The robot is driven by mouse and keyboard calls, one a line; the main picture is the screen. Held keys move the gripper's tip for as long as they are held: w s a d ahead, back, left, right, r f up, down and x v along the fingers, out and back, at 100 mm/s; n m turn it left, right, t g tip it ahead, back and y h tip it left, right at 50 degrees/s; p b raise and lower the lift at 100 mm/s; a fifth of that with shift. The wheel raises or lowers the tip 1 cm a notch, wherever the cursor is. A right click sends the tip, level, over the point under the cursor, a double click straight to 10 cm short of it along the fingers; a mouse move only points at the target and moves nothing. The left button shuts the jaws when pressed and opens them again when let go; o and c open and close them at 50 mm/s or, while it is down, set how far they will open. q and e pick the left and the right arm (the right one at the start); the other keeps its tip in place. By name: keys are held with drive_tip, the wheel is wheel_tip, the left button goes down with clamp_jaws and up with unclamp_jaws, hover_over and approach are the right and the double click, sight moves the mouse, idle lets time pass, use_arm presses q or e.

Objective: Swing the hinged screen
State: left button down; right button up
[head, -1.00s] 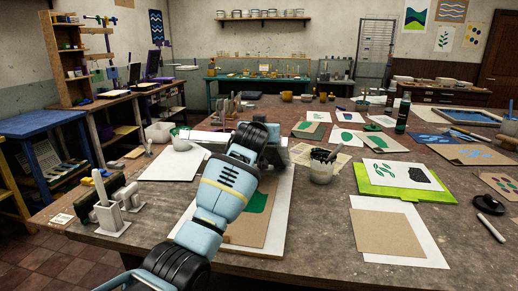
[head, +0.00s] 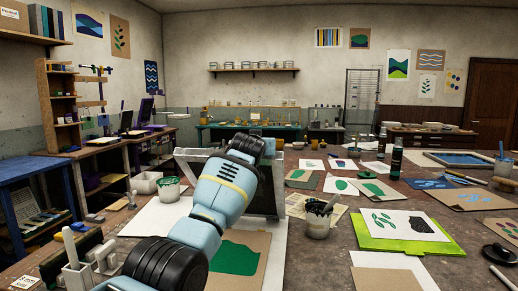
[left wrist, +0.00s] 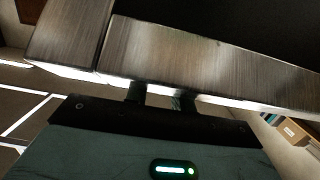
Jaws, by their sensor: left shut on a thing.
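The hinged screen (head: 190,157) has a grey metal frame and stands raised at a tilt behind my left arm in the head view. Its dark inner side shows right of the arm. In the left wrist view, the brushed metal frame (left wrist: 200,55) fills the top. My left gripper (left wrist: 160,96) is shut on its edge, with both dark fingers against it. In the head view my arm hides the fingertips and much of the screen. Below lies a brown sheet with a green print (head: 237,257) on a white base board (head: 274,262). My right gripper is not in view.
A white pot of green paint (head: 169,190) stands left of the screen. A pot with tools (head: 318,218) stands to the right. A lime-green board (head: 445,244) with a print lies further right. Tool holders (head: 82,262) stand at the near left.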

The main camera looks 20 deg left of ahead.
use_arm(q)
drive_tip(key=shift+r, duration=0.1)
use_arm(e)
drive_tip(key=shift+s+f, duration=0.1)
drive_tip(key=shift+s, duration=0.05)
use_arm(q)
drive_tip(key=c, duration=1.6)
unclamp_jaws()
drive_tip(key=o, duration=0.4)
drive_tip(key=shift+w, duration=0.15)
drive_tip(key=shift+c, duration=0.2)
drive_tip(key=shift+p+v, duration=0.7)
drive_tip(key=shift+v, duration=0.7)
drive_tip(key=shift+p+v, duration=0.4)
drive_tip(key=shift+v, duration=2.1)
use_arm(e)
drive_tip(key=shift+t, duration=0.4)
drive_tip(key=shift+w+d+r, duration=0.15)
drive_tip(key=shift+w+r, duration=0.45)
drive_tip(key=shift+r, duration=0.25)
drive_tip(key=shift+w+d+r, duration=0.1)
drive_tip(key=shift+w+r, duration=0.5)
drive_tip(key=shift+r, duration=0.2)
use_arm(q)
drive_tip(key=shift+f, duration=0.2)
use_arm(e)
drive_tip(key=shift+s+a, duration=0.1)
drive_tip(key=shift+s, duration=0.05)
